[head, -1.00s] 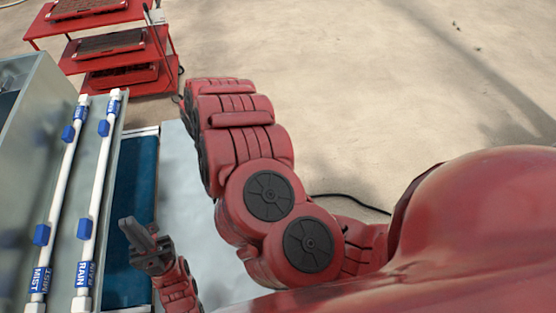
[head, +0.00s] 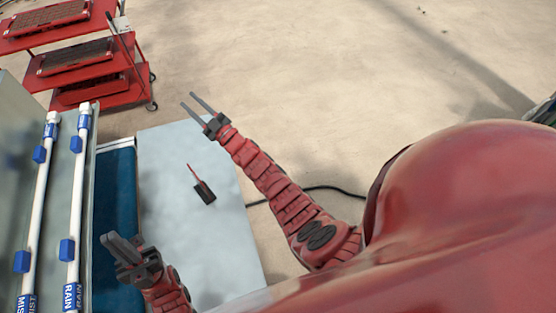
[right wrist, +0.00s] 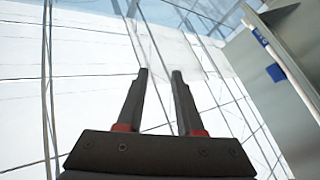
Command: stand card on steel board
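My right gripper (head: 188,100) is open and empty, held over the far end of the pale grey flat top (head: 165,155). In the right wrist view its two fingers (right wrist: 160,72) are apart with nothing between them. My left gripper (head: 109,238) is at the lower left, near the blue strip; its fingers look close together, and I cannot tell whether they are open. A small dark block (head: 205,194) with a thin red part lies or stands on the grey top. I cannot make out a card for certain, or tell whether the grey top is the steel board.
Two white pipes marked MIST (head: 39,210) and RAIN (head: 77,210), with blue clips, run along the left beside a blue belt-like strip (head: 115,190). A red tiered cart (head: 125,78) with trays stands at the far left. Open floor lies beyond.

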